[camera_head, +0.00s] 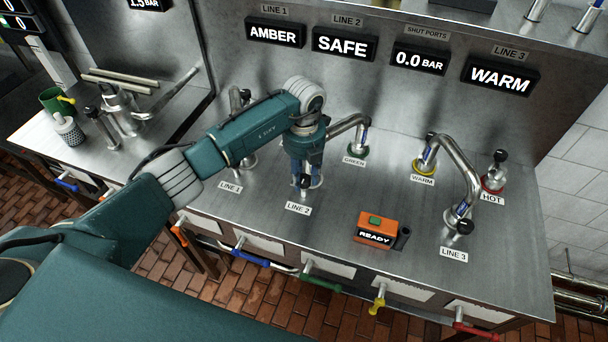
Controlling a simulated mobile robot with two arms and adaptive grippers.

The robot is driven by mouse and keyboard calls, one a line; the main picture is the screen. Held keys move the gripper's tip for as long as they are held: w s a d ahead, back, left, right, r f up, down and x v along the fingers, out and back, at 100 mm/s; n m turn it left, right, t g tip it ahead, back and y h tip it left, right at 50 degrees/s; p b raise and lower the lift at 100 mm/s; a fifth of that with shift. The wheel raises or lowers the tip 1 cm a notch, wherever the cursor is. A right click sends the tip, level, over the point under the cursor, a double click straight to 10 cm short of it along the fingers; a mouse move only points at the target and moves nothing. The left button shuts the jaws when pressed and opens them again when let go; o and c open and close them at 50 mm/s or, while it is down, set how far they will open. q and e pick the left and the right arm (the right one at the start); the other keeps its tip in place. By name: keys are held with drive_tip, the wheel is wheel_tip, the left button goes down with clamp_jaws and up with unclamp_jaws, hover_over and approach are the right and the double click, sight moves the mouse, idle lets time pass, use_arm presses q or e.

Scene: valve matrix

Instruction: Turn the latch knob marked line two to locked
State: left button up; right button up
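The latch knob marked LINE 2 (304,182) is a small dark knob on a metal fitting on the steel counter, just behind its white LINE 2 label (298,208). My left gripper (304,174) points down from the teal arm and is right at this knob. It hides much of the knob and fitting. I cannot tell whether its fingers are shut on the knob or only around it. The LINE 2 display (344,43) on the back panel reads SAFE. My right gripper is not in view.
The LINE 1 fitting (240,100) is partly behind my arm. A bent pipe with the LINE 3 knob (464,227) stands at the right. An orange READY box (377,229) sits on the counter. Coloured handles, such as the green one (322,283), line the front edge.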

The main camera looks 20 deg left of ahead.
use_arm(q)
drive_tip(key=c, duration=0.5)
drive_tip(key=shift+w+f+m+b, duration=0.1)
drive_tip(key=shift+m+b, duration=0.7)
drive_tip(key=shift+b, duration=0.35)
drive_tip(key=shift+c, duration=0.2)
drive_tip(key=m+b, duration=1)
drive_tip(key=shift+b, duration=0.35)
drive_tip(key=m+b, duration=0.2)
drive_tip(key=m, duration=0.1)
drive_tip(key=shift+b, duration=0.4)
drive_tip(key=shift+d+m+b, duration=0.1)
drive_tip(key=shift+m+b, duration=0.8)
drive_tip(key=shift+m, duration=0.7)
drive_tip(key=shift+r, duration=0.2)
drive_tip(key=o, duration=1.2)
drive_tip(key=shift+c, duration=0.2)
